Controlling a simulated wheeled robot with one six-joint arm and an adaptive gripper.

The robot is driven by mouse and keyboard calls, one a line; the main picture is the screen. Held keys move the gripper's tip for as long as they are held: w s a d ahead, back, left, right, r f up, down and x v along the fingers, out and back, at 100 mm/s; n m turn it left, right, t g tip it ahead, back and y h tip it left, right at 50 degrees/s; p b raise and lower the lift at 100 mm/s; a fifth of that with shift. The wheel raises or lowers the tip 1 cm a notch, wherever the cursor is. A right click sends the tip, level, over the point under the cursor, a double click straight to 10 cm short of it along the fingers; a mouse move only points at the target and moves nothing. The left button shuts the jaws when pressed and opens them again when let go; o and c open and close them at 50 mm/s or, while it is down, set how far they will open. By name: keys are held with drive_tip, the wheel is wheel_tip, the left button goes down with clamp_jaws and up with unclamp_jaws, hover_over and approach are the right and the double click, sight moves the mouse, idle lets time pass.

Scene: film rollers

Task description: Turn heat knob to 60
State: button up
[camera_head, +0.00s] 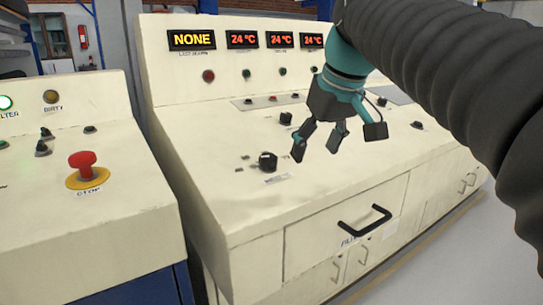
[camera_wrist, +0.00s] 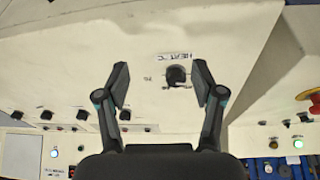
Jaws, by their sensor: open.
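The heat knob (camera_head: 268,161) is a small black knob on the cream sloping panel, with a printed label just below it. In the wrist view the heat knob (camera_wrist: 177,76) shows between the two fingers, closer to the right one, beside an upside-down label that reads HEAT. My gripper (camera_head: 317,147) is open and empty, above the panel and to the right of the knob in the head view. In the wrist view my gripper (camera_wrist: 161,78) has its fingers spread wide, apart from the knob. The knob's pointer setting is too small to read.
Displays above read NONE (camera_head: 191,39) and 24 °C. Other black knobs (camera_head: 286,118) sit farther back on the panel. A drawer handle (camera_head: 364,217) juts from the front. A red stop button (camera_head: 83,165) is on the left console. The panel around the heat knob is mostly clear.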

sight(270, 157)
drive_tip(key=w+a+r+n, duration=0.3)
drive_tip(key=w+a+r, duration=0.2)
drive_tip(key=w+r, duration=0.1)
drive_tip(key=shift+g+y, duration=0.4)
drive_tip(key=b+x, duration=0.4)
drive_tip(key=x, duration=0.9)
drive_tip(key=shift+a+f, duration=0.1)
drive_tip(key=shift+f, duration=0.05)
drive_tip(key=c, duration=1.1)
drive_tip(key=shift+c, duration=0.2)
